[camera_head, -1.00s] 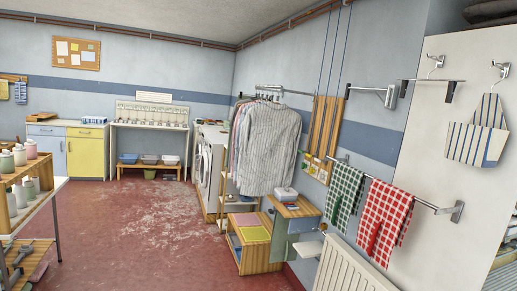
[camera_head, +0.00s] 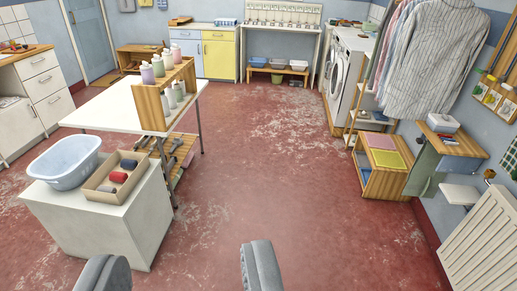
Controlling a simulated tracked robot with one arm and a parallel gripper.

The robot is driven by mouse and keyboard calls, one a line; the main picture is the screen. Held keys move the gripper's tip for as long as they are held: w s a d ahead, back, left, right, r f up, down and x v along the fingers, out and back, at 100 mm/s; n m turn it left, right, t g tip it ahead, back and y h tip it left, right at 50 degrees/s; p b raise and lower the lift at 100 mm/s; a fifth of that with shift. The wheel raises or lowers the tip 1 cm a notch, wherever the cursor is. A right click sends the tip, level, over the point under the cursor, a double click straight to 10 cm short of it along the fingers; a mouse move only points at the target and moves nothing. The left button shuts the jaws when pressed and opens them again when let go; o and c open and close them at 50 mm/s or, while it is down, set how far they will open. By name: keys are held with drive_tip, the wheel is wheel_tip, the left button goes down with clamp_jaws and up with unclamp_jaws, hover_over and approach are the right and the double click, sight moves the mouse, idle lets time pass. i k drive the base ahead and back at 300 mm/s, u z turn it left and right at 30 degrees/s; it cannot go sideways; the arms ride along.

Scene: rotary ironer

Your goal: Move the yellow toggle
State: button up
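I cannot make out a yellow toggle or a rotary ironer in this view. My gripper (camera_head: 182,274) shows at the bottom edge as two grey fingers set wide apart. It is open, with only the red floor visible between the fingers. It touches nothing that I can see.
A white table (camera_head: 95,112) with a wooden bottle rack (camera_head: 160,103) stands at left. Nearer is a white cabinet (camera_head: 110,215) bearing a blue basin (camera_head: 65,163) and a spool tray (camera_head: 116,175). Wooden shelves (camera_head: 385,180) and a radiator (camera_head: 490,240) line the right wall. The red floor (camera_head: 260,180) between is clear.

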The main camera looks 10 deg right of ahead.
sight(502, 80)
drive_tip(key=z, duration=0.05)
drive_tip(key=i, duration=4.9)
drive_tip(key=z, duration=2.5)
